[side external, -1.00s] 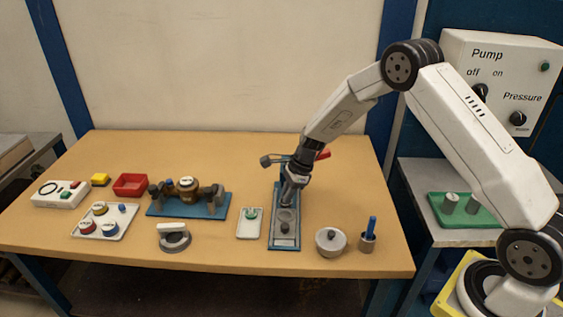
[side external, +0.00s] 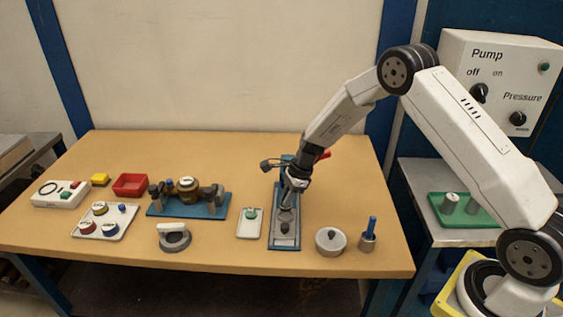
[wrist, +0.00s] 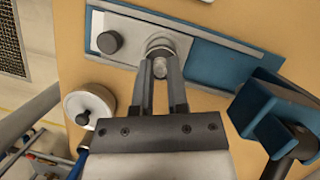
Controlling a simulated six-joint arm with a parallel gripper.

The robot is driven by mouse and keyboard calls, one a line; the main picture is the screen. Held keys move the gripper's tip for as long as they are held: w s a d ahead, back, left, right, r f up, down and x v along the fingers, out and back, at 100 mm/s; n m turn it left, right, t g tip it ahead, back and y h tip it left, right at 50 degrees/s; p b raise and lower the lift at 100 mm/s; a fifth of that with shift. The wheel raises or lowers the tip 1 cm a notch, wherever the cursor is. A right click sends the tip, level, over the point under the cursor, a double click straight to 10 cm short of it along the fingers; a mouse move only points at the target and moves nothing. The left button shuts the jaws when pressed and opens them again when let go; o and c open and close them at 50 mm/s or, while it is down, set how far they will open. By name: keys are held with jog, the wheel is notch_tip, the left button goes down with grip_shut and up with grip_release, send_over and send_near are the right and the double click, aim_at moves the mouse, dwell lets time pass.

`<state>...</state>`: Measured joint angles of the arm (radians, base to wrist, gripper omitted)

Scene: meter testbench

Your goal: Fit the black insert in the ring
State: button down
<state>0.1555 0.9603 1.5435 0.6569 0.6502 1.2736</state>
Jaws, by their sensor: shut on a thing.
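My gripper (wrist: 160,82) is shut on a small piece (wrist: 160,65), which I take for the insert; the fingers hide most of it, and it looks greyish in the wrist view. The fingertips are right at a round grey ring (wrist: 159,43) on the pale plate of the blue fixture (wrist: 218,68). I cannot tell whether the piece is inside the ring or just above it. In the side view my gripper (side external: 287,206) points down at the plate, and the ring is mostly hidden. A dark knob (wrist: 110,42) stands on the plate beside the ring.
A lidded grey pot (side external: 330,241) and a holder with a blue-handled tool (side external: 368,238) stand right of the fixture. A pale plate with a green button (side external: 250,222) lies left. A red lever (side external: 323,155) is behind my gripper. The front table edge is clear.

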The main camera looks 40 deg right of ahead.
jog(key=shift+f, duration=1.6)
dwell(2.4)
jog(key=shift+c, duration=1.6)
grip_release()
jog(key=shift+r, duration=0.15)
jog(key=shift+r, duration=3.35)
